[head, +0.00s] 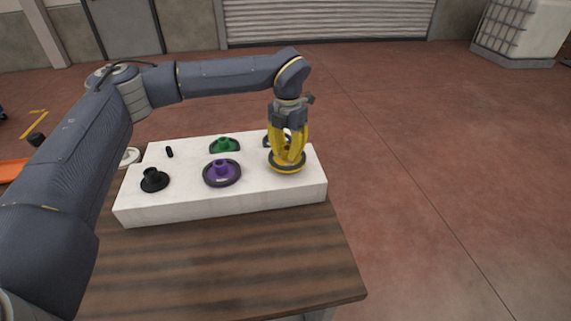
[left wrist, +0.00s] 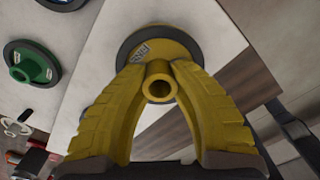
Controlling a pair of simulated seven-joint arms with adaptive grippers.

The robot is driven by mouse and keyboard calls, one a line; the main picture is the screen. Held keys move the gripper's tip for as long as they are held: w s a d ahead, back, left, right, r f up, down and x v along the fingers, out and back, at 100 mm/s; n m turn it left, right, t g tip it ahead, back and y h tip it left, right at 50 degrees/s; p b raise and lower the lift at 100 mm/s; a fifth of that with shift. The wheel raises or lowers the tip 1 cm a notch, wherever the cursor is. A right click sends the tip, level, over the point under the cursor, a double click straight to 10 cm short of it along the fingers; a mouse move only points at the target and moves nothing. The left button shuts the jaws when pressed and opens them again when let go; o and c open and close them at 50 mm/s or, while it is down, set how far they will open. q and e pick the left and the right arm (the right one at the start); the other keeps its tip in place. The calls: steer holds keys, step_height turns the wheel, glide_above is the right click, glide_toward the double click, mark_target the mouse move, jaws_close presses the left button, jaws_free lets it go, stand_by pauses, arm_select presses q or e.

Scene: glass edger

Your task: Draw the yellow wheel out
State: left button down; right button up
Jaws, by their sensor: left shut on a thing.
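The yellow wheel (head: 287,168) has a dark rim and a raised hub. It is at the right end of the white block (head: 220,203). My left gripper (head: 288,157), with yellow fingers, comes down on it from above and is shut on its hub. The left wrist view shows the yellow wheel (left wrist: 176,45) beyond the fingertips, its hollow hub between the fingers of my left gripper (left wrist: 159,78). I cannot tell whether the wheel sits in the block or is slightly raised. My right gripper is not in view.
A purple wheel (head: 222,173), a green wheel (head: 224,146) and a black wheel (head: 154,180) stand on the block. A bare black peg (head: 169,152) is at its back left. Another wheel is partly hidden behind my left gripper. The wooden table (head: 230,265) is clear in front.

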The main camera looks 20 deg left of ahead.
arm_select(q)
steer(key=shift+r, duration=2.25)
steer(key=shift+r, duration=0.2)
steer(key=shift+r, duration=1.85)
steer(key=shift+a, duration=0.1)
